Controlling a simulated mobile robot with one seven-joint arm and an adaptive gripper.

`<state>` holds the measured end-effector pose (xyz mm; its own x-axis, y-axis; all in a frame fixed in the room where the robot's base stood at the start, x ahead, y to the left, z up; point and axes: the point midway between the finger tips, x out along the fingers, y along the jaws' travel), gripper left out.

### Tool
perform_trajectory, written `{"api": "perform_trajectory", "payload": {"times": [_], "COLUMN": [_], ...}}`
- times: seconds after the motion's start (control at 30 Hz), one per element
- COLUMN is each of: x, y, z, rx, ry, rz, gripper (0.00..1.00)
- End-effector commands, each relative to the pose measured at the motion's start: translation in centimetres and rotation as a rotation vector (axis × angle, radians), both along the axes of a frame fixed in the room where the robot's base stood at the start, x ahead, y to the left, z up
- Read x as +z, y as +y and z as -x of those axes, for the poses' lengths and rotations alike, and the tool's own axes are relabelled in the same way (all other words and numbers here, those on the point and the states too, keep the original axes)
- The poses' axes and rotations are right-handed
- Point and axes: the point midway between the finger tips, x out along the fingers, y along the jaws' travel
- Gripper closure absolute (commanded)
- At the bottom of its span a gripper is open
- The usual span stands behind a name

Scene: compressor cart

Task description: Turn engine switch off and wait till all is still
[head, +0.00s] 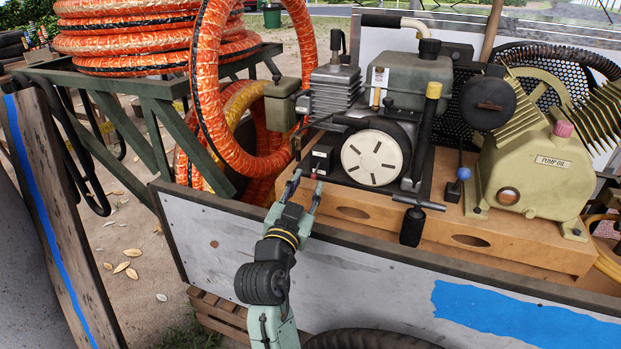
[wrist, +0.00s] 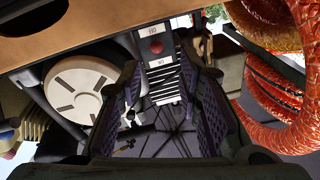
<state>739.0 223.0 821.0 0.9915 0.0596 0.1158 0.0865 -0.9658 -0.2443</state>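The engine switch is on a small dark box (head: 322,159) at the lower left of the engine, left of the round cream cover (head: 372,157). In the wrist view the switch shows as a dark red round knob (wrist: 156,46) between two small white labels whose lettering is too small to read surely. My gripper (head: 306,184) is open and empty, just below and in front of the switch box. In the wrist view its two fingers (wrist: 160,78) stand apart, with the switch beyond the gap between their tips. I see no contact.
Orange hoses (head: 215,80) hang close left of the engine. The grey cart side wall (head: 350,270) and wooden base (head: 440,220) lie below it. A dark-handled lever (head: 414,212) and the pump (head: 535,165) stand to the right.

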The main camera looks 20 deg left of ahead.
Motion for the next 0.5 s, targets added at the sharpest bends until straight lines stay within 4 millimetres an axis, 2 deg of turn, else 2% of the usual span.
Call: {"api": "perform_trajectory", "payload": {"times": [0.1,0.3,0.5], "x": [-0.4,-0.8,-0.9], "y": [-0.1,-0.3,-0.5], "z": [2.8,6.2,7.7], "rx": [0.002,0.001,-0.001], "ry": [0.001,0.002,0.0], "rz": [0.0,0.001,0.0], "gripper": [0.68,0.68,0.68]}}
